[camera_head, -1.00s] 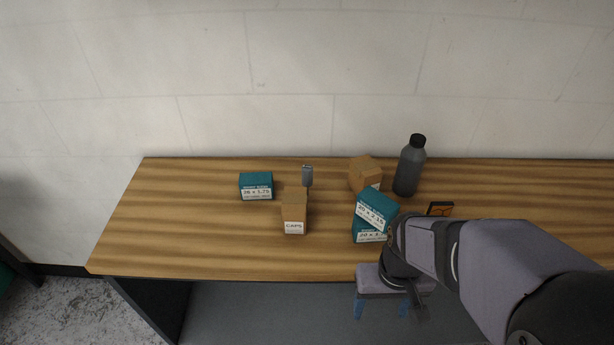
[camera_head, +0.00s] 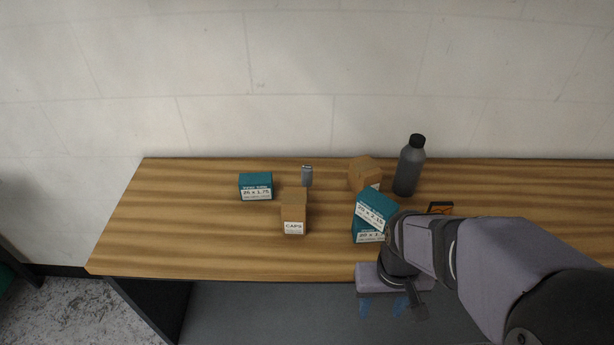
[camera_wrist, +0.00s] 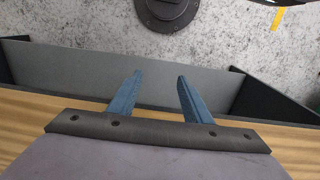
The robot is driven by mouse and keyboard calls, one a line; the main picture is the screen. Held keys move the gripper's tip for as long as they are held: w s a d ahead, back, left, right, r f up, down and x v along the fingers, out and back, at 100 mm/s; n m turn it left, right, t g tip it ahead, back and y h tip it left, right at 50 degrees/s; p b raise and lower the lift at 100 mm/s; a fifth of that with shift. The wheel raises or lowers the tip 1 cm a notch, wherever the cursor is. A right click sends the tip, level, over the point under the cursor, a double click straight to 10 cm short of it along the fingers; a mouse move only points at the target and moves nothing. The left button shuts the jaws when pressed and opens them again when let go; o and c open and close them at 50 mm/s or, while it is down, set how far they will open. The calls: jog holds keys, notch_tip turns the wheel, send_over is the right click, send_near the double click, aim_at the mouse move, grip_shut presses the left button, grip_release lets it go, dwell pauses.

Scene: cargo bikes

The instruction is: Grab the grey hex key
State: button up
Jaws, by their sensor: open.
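My gripper (camera_head: 382,307) is open and empty in front of the bench's front edge, at the lower right of the head view. Its two blue fingers stand apart in the wrist view (camera_wrist: 160,78), with nothing between them. I cannot clearly make out a grey hex key in either view.
Striped wooden bench (camera_head: 200,235) has clear room at left. A teal box (camera_head: 256,186) stands left of the CAPS box.

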jog(key=w+a+r+t+h+b, duration=0.1)
jog(key=w+a+r+t+h, duration=0.1)
jog(key=w+a+r+h, duration=0.3)
jog(key=w+a+r+t+h, duration=0.1)
jog(key=w+r, duration=0.3)
jog(key=w, duration=0.4)
jog(key=w+a+r+t+h+b, duration=0.1)
jog(key=w+a+r+t+h, duration=0.1)
jog(key=w+a+r+h, duration=0.3)
jog(key=m+t+y+b, duration=0.2)
jog(key=m+t+b, duration=0.3)
jog(key=m, duration=0.4)
send_near(304, 172)
jog(key=p+x, duration=0.6)
jog(key=x, duration=0.4)
jog(key=shift+w+d, duration=0.1)
jog(key=shift+w, duration=0.1)
jog(key=shift+w+d+f, duration=0.35)
jog(key=shift+w+f, duration=0.05)
jog(key=shift+w, duration=0.05)
